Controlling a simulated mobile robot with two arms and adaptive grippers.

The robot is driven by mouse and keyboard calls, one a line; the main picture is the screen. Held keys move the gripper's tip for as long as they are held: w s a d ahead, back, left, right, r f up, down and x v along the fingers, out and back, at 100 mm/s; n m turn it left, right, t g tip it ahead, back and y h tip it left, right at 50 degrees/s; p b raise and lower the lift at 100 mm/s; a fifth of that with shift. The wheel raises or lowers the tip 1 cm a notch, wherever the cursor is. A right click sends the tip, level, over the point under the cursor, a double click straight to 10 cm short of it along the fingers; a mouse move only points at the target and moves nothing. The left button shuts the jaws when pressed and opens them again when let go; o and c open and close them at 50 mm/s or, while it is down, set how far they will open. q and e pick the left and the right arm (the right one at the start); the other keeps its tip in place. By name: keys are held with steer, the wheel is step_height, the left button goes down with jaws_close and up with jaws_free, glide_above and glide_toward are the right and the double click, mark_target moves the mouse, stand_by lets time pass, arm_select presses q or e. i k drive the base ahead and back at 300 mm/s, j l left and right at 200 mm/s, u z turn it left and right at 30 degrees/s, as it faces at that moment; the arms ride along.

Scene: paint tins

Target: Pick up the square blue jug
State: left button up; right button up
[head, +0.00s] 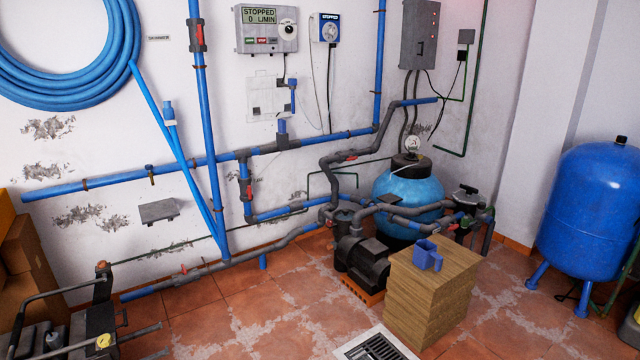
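The square blue jug (427,256) is small and stands upright on top of a wooden block-like stand (432,300) right of the middle in the head view. A small blue part, which looks like its handle or spout, sticks out at its lower right. Nothing touches the jug apart from the stand under it. Neither of my grippers shows in the head view.
A black pump (362,262) on an orange base stands left of the stand. A light blue tank (408,190) with grey pipes is behind it. A large blue vessel (592,212) stands at right. A floor grate (374,346) lies in front.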

mark_target(425, 252)
steer(key=i+j+z, duration=0.15)
steer(key=i, duration=0.35)
steer(key=i+z, duration=0.15)
steer(key=i, duration=0.4)
steer(key=i+j+z, duration=0.2)
steer(key=i, duration=0.3)
steer(key=i+j+z, duration=0.15)
steer(key=i+j, duration=0.2)
steer(key=i, duration=0.15)
